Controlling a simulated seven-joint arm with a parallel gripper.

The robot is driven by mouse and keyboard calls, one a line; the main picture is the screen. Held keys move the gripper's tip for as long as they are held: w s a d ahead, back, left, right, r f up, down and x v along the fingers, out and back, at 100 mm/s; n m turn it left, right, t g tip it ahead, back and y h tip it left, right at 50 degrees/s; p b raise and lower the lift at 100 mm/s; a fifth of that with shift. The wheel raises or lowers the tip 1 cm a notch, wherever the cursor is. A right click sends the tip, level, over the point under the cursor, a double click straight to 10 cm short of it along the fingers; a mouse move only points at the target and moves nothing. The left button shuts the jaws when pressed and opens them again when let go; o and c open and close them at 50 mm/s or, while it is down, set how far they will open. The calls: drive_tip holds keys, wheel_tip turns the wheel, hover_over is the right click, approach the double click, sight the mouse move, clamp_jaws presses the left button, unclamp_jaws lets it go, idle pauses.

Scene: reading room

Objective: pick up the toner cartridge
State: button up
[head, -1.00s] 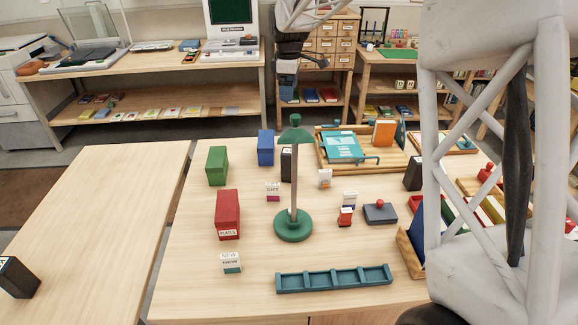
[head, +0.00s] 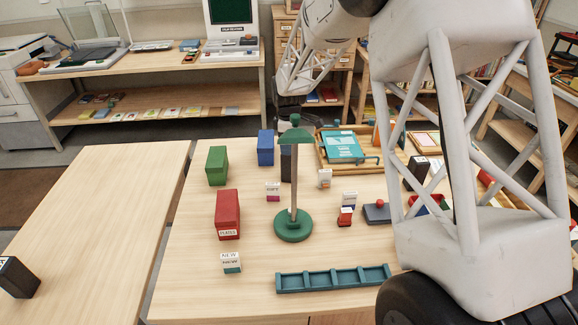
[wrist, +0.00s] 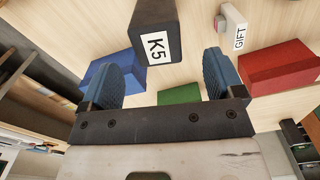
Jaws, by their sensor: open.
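A black block labelled K5 (wrist: 152,17), which looks like the toner cartridge, stands at the top middle of the wrist view. In the head view it shows dark behind the green lamp's pole (head: 286,165), partly hidden. My gripper (wrist: 166,55) is open, with a blue-padded finger on each side of the picture. The lower end of the block lies between the fingers in the picture, with a gap on both sides. I cannot tell how deep it is between them.
The green lamp (head: 293,228) stands in front of the block. Nearby are a blue box (head: 265,148), a green box (head: 217,166), a red box (head: 228,212) and a GIFT box (head: 273,191). A wooden tray (head: 376,163) lies to the right. The left table (head: 95,220) is mostly clear.

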sight(289, 159)
drive_tip(key=shift+f, duration=0.1)
drive_tip(key=shift+f, duration=1.2)
drive_tip(key=shift+f, duration=0.1)
drive_tip(key=shift+w+d+f, duration=0.1)
drive_tip(key=shift+w+f, duration=0.05)
drive_tip(key=shift+f, duration=2.35)
drive_tip(key=c, duration=1.2)
